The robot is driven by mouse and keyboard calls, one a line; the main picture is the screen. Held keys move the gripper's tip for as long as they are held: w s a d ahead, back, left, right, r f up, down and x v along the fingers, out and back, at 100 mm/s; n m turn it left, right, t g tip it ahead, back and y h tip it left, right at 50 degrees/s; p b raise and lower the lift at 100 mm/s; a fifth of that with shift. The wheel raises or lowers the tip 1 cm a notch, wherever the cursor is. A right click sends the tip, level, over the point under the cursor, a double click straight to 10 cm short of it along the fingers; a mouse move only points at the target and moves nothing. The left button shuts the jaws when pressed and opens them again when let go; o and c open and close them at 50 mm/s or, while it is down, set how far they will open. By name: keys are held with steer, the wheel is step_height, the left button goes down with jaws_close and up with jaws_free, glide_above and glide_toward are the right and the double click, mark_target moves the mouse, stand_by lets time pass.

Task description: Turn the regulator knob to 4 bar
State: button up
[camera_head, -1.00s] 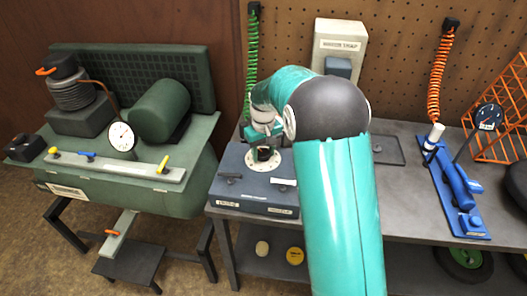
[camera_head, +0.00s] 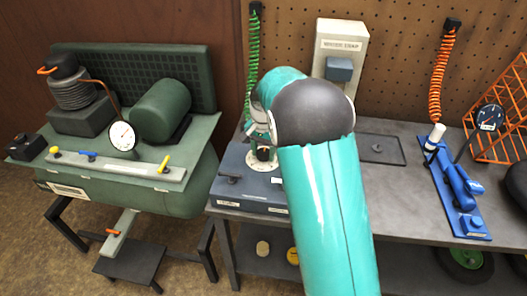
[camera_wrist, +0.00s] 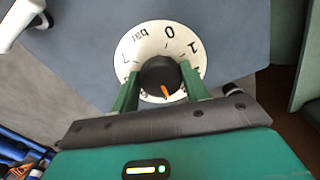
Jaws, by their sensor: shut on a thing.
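The regulator knob (camera_wrist: 160,75) is black with an orange pointer mark, on a round white dial (camera_wrist: 165,40). In the wrist view the pointer faces the bottom of the picture, slightly right of centre. The figures 0, 1 and 7 and the word "bar" are readable; the figures by the pointer are too hidden to read. My gripper (camera_wrist: 161,88) has one green finger on each side of the knob and is shut on it. In the head view my gripper (camera_head: 262,138) reaches down to the dial (camera_head: 262,165) on the dark blue regulator box (camera_head: 236,192).
A green compressor (camera_head: 160,110) with a gauge (camera_head: 122,136) stands at left. On the grey bench (camera_head: 400,205), a blue tool (camera_head: 455,190) lies at right below an orange coiled hose (camera_head: 440,85). A white box (camera_head: 340,45) stands behind my arm.

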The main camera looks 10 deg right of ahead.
mark_target(263, 153)
steer(key=shift+w+m, duration=0.1)
steer(key=shift+m, duration=1.4)
steer(key=o, duration=1)
steer(key=shift+c, duration=0.2)
step_height(263, 153, up, 14)
steer(key=shift+f, duration=0.1)
